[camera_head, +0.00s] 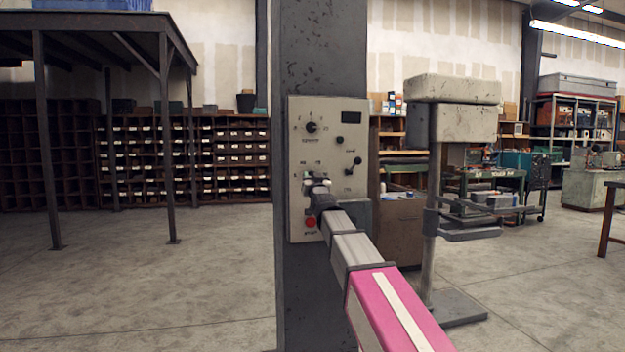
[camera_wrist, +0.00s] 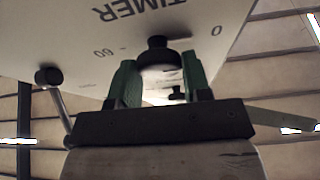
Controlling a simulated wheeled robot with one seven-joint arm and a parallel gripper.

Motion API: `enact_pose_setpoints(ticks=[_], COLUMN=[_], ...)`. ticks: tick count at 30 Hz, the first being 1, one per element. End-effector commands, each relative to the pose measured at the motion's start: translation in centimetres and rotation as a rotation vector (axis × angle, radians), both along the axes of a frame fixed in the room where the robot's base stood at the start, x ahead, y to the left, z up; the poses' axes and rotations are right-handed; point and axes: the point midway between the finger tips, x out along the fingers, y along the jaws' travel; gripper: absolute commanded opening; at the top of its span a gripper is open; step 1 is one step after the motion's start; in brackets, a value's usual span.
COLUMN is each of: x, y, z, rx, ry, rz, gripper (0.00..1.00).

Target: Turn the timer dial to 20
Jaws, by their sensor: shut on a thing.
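The timer dial (camera_wrist: 157,45) shows in the wrist view as a dark knob with a pale, shiny part, under the upside-down word TIMER. Marks 60 and 0 are readable on either side of it. My gripper (camera_wrist: 159,68) has its two green fingers on either side of the dial and is shut on it. In the head view my gripper (camera_head: 318,184) is at the lower middle of the pale control panel (camera_head: 330,165) and hides the dial. Which number the dial points to cannot be told.
The panel is on a dark column (camera_head: 322,50). It also bears an upper dial (camera_head: 311,127), a red button (camera_head: 310,222) just below my gripper and a lever (camera_head: 353,165) to the right. A black-knobbed lever (camera_wrist: 48,76) is left of my fingers in the wrist view.

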Motion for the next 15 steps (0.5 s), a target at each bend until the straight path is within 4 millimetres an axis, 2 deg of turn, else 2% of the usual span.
enact_pose_setpoints(ticks=[15], x=[-0.04], y=[0.05], z=[0.01], rx=[0.204], ry=[0.059], rz=[0.000], gripper=[0.21])
